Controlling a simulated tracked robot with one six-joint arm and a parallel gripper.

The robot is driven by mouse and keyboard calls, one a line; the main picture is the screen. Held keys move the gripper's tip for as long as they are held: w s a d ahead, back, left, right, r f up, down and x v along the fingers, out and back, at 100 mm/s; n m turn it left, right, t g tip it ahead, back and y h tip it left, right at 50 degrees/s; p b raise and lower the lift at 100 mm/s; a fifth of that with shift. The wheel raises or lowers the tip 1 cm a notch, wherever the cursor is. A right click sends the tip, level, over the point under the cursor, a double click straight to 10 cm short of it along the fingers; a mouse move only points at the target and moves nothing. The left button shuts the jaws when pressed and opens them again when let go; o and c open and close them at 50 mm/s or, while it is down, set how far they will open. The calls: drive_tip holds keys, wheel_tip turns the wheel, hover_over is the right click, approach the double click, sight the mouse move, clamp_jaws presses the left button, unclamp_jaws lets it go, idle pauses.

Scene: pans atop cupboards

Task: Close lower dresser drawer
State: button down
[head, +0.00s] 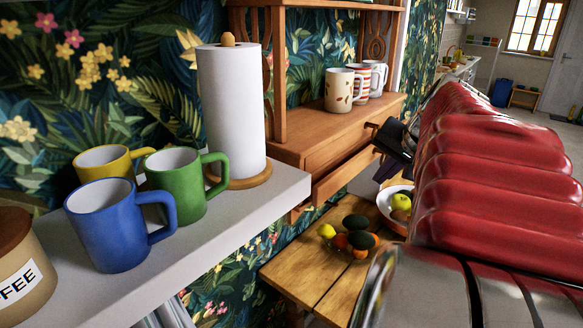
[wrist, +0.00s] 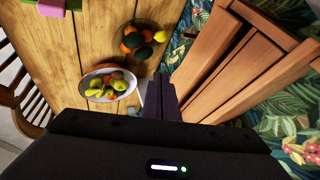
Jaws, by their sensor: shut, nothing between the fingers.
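The wooden dresser (head: 300,146) stands against the patterned wall in the head view. Its lower drawer (head: 345,176) juts out below the upper drawer front (head: 335,148), so it looks partly open. In the wrist view the dresser's wooden boards and the lower drawer (wrist: 207,62) run diagonally at the right. My gripper (head: 388,168) is at the dresser's right front in the head view. In the wrist view my gripper (wrist: 161,98) has its dark fingers together and empty, just left of the drawer's front. I cannot tell whether they touch it.
A chair (wrist: 25,85) stands at the left in the wrist view. A white shelf (head: 190,240) holds mugs and a paper roll (head: 230,110). Mugs (head: 342,90) stand on the dresser.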

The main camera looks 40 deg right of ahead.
drive_tip(key=shift+v, duration=0.95)
drive_tip(key=c, duration=2.5)
unclamp_jaws()
drive_tip(key=shift+c, duration=0.2)
